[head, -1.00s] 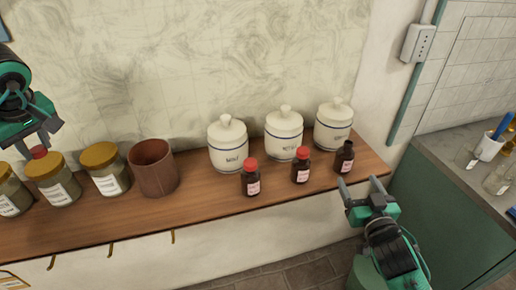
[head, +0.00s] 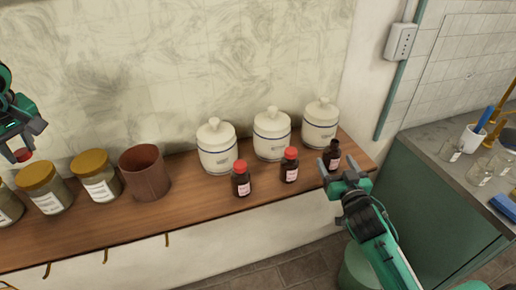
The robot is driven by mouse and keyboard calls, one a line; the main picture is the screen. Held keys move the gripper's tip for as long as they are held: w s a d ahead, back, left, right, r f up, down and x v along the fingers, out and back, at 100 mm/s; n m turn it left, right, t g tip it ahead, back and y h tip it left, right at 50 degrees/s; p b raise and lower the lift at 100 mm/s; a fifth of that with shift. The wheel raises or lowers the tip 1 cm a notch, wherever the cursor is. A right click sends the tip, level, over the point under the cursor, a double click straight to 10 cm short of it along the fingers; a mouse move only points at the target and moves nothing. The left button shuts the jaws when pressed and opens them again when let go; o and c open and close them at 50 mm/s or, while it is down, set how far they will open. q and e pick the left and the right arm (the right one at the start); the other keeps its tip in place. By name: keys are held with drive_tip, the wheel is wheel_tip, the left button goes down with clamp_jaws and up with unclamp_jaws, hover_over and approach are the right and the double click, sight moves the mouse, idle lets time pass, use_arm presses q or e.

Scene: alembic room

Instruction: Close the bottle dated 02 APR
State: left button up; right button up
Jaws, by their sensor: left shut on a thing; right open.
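A dark brown bottle (head: 333,150) without a cap stands at the right end of the wooden shelf. Two similar bottles with red caps, one in the middle (head: 289,168) and one at left (head: 241,182), stand beside it. Their label dates are too small to read. My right gripper (head: 338,170) is open at the capless bottle, with its fingers about the lower body and hiding its label; I cannot tell if they touch. My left gripper (head: 22,148) is shut on a red cap (head: 22,155), above and behind the jars at far left.
Three white lidded canisters (head: 216,148) stand behind the bottles. A brown cup (head: 145,175) and several yellow-lidded jars (head: 95,178) stand left on the shelf (head: 195,200). A grey counter (head: 440,160) with glassware is at right.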

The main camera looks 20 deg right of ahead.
sight(329, 153)
drive_tip(key=shift+w, duration=0.1)
use_arm(q)
drive_tip(key=shift+r+p, duration=0.3)
use_arm(e)
drive_tip(key=shift+w, duration=0.25)
use_arm(q)
drive_tip(key=shift+r+p, duration=0.8)
use_arm(e)
drive_tip(key=w, duration=0.3)
drive_tip(key=shift+w, duration=0.25)
drive_tip(key=shift+w+d+f, duration=0.15)
drive_tip(key=shift+w, duration=0.4)
drive_tip(key=c, duration=1.1)
